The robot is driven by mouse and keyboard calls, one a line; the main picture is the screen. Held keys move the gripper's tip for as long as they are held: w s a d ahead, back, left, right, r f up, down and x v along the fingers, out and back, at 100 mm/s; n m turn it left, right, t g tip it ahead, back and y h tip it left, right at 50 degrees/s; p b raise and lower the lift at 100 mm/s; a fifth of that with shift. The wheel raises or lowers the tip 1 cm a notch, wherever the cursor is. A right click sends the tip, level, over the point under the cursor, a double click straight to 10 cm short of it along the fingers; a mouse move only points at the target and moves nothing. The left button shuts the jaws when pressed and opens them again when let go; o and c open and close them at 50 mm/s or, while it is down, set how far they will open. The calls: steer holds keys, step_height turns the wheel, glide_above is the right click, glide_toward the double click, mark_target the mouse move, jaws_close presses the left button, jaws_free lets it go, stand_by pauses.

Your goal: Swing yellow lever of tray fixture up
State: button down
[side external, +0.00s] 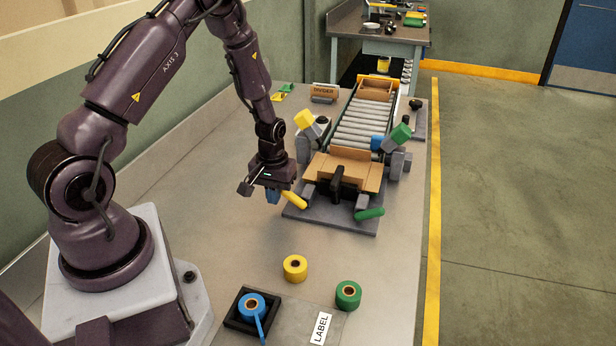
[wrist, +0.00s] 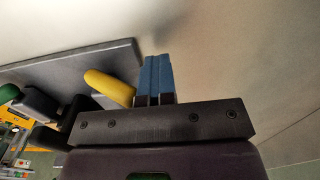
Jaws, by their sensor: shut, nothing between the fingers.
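The yellow lever (side external: 294,200) is at the near left corner of the tray fixture (side external: 325,222), low and slanting outward toward my gripper. In the wrist view the yellow lever (wrist: 108,86) lies just left of my fingers, over the grey base plate (wrist: 70,62). My gripper (side external: 273,197) points down beside the plate's left edge, its blue fingers shut and empty. The fingers (wrist: 158,75) are together in the wrist view. They look close to the lever's tip; I cannot tell whether they touch it.
A green lever (side external: 369,213) is at the fixture's near right. A cardboard tray (side external: 372,183) sits at the end of a roller conveyor (side external: 362,125).

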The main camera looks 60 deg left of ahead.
mark_target(295, 196)
steer(key=shift+w+d+r, duration=0.7)
steer(key=shift+w+d, duration=0.1)
steer(key=shift+w, duration=0.15)
steer(key=shift+s, duration=0.15)
steer(key=shift+w+d+r, duration=0.2)
steer(key=shift+r, duration=0.2)
steer(key=shift+w+d+r, duration=0.2)
steer(key=shift+r, duration=0.2)
steer(key=shift+w, duration=0.1)
steer(key=shift+w+d+r, duration=0.45)
steer(key=shift+d+r, duration=0.05)
steer(key=shift+d, duration=0.05)
